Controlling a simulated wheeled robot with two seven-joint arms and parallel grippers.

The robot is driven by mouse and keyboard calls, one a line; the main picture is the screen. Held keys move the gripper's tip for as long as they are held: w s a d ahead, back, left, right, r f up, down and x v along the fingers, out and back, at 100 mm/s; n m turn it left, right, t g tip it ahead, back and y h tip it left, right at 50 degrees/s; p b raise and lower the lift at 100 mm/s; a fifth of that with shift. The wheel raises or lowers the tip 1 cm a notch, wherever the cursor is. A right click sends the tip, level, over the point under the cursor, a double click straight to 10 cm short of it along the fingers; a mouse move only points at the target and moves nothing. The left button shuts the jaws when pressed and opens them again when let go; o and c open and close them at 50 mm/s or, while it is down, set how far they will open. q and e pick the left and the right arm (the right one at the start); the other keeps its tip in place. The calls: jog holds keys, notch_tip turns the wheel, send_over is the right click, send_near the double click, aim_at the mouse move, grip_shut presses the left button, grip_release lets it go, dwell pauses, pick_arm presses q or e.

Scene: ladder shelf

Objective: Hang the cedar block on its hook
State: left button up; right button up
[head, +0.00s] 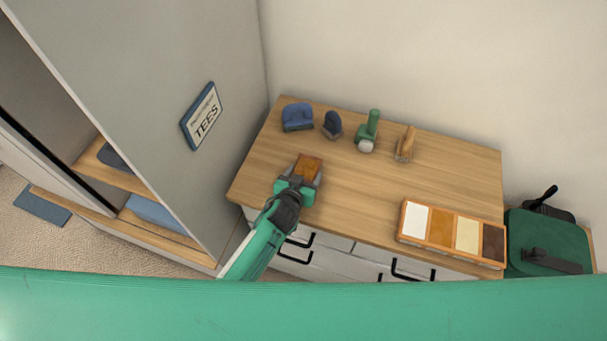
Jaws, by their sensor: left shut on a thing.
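My left gripper (306,176) reaches in from the lower left over the front left part of the wooden dresser top (350,195). Its jaws are shut on an orange-brown block (309,163), which looks like the cedar block. The block shows between the fingertips, and its lower part is hidden by the gripper. I cannot tell whether it touches the dresser top. I see no hook in this view. My right gripper is not in view.
Behind the gripper stand a blue item (297,117), a dark blue brush (332,125), a green-handled tool (368,132) and a wooden-handled brush (405,145). A sample tray (452,259) lies front right. A grey panel with a TEES sign (202,116) rises left.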

pick_arm(q)
jog(key=o, duration=1)
jog(key=shift+o, duration=0.2)
jog(key=shift+s, duration=0.25)
jog(key=s+b, duration=0.1)
jog(key=s, duration=0.1)
jog(key=s+a+b, duration=0.1)
jog(key=s+b, duration=0.1)
jog(key=s, duration=0.1)
jog(key=shift+s+a+r, duration=0.1)
jog(key=shift+a, duration=0.05)
jog(key=b+v, duration=0.1)
jog(key=v, duration=0.6)
jog(key=shift+r, duration=0.2)
jog(key=shift+s+a+r, duration=0.2)
jog(key=shift+s+r, duration=0.1)
jog(key=shift+s, duration=0.2)
